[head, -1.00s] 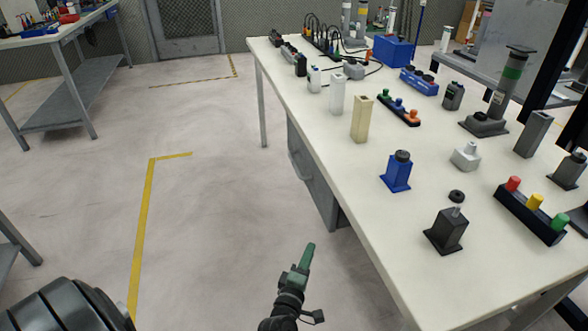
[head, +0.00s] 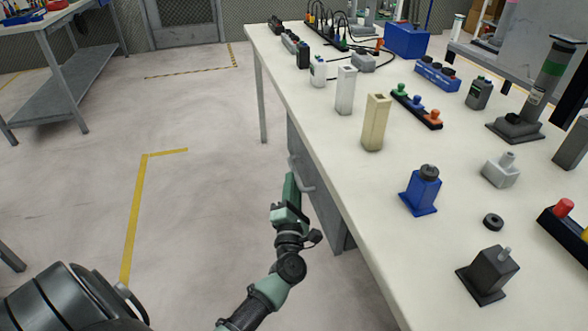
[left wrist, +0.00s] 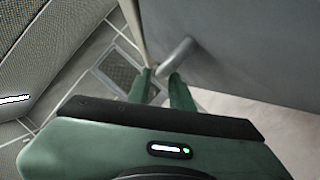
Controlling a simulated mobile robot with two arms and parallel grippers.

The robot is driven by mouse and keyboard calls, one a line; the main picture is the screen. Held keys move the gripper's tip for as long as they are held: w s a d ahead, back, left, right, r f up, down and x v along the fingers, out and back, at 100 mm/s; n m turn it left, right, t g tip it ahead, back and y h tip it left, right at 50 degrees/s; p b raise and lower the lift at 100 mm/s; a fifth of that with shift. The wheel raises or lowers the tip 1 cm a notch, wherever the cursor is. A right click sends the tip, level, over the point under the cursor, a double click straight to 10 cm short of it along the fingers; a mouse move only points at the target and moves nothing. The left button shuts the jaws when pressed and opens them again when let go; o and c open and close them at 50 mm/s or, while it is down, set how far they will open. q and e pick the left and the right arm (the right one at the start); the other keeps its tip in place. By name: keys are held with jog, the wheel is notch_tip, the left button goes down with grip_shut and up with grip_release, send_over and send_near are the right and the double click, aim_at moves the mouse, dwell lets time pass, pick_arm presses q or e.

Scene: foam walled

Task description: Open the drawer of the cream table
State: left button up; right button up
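The cream table (head: 455,150) stands on the right in the head view. Its grey drawer unit (head: 324,212) hangs under the near left edge and shows as a grey panel (left wrist: 245,50) in the left wrist view. A grey bar handle (head: 307,187) sticks out from the front; it also shows in the left wrist view (left wrist: 176,54). My left gripper (head: 291,183) is at the handle. In the wrist view its green fingers (left wrist: 161,76) are apart, with the handle's end at or between the tips; contact is unclear. My right gripper is out of view.
Blocks, posts and fixtures, such as a blue block (head: 420,192) and a cream post (head: 376,122), stand on the tabletop near its left edge. Open floor (head: 200,210) lies left of the table. A workbench (head: 70,85) stands at the far left.

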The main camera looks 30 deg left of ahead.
aim_at(294, 169)
pick_arm(q)
jog(key=x, duration=0.5)
jog(key=shift+f, duration=0.1)
grip_shut()
dwell(1.2)
